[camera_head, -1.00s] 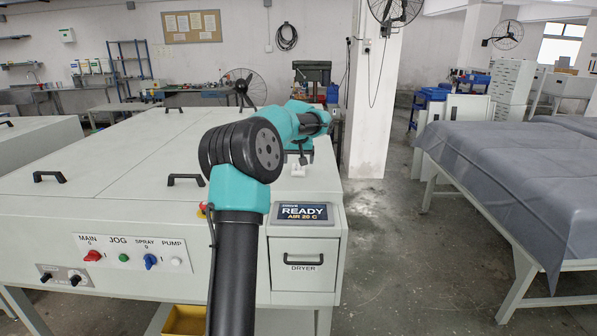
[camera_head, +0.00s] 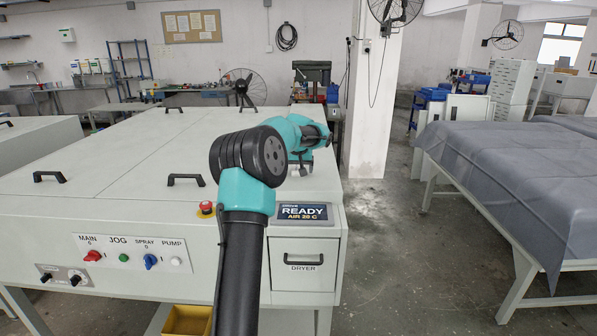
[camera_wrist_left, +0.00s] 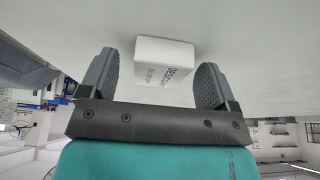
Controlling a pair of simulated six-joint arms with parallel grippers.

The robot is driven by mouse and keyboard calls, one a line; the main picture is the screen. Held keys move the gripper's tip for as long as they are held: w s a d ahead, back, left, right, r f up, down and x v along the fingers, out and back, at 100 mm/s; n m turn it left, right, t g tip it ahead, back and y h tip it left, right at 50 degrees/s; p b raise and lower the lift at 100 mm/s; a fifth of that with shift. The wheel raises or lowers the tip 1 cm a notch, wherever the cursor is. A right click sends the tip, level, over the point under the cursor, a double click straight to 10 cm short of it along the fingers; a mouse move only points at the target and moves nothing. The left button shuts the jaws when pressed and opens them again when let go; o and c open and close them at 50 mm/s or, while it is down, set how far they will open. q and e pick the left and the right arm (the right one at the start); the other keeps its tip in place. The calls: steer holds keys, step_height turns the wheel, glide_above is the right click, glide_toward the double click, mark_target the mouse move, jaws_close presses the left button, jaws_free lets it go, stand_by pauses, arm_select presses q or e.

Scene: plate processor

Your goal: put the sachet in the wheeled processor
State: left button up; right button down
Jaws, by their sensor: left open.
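The sachet (camera_wrist_left: 165,58) is a small white block with blue lettering on the pale top of the machine in front of me. In the left wrist view it lies between the two dark fingers of my left gripper (camera_wrist_left: 156,75). The fingers are open, with a gap on each side of it. In the head view my left gripper (camera_head: 300,168) points down over the right end of the machine top and largely hides the sachet. The near processor (camera_head: 110,200) is a big white machine with lids and black handles; its feet are out of view. My right gripper is not in view.
The near machine carries a switch panel (camera_head: 133,254), a red emergency button (camera_head: 206,208), a READY display (camera_head: 303,213) and a shut dryer drawer (camera_head: 304,264). Another white machine (camera_head: 35,140) stands at the left. A cloth-covered table (camera_head: 520,175) stands at the right across open floor.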

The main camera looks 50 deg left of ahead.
mark_target(299, 166)
arm_select(q)
steer(key=c, duration=1.1)
steer(key=shift+r, duration=1.8)
steer(key=s+d+r, duration=0.1)
steer(key=s+d, duration=0.8)
steer(key=d, duration=0.3)
steer(key=shift+s+d+r, duration=0.25)
steer(key=shift+s+d, duration=0.1)
steer(key=shift+d, duration=0.05)
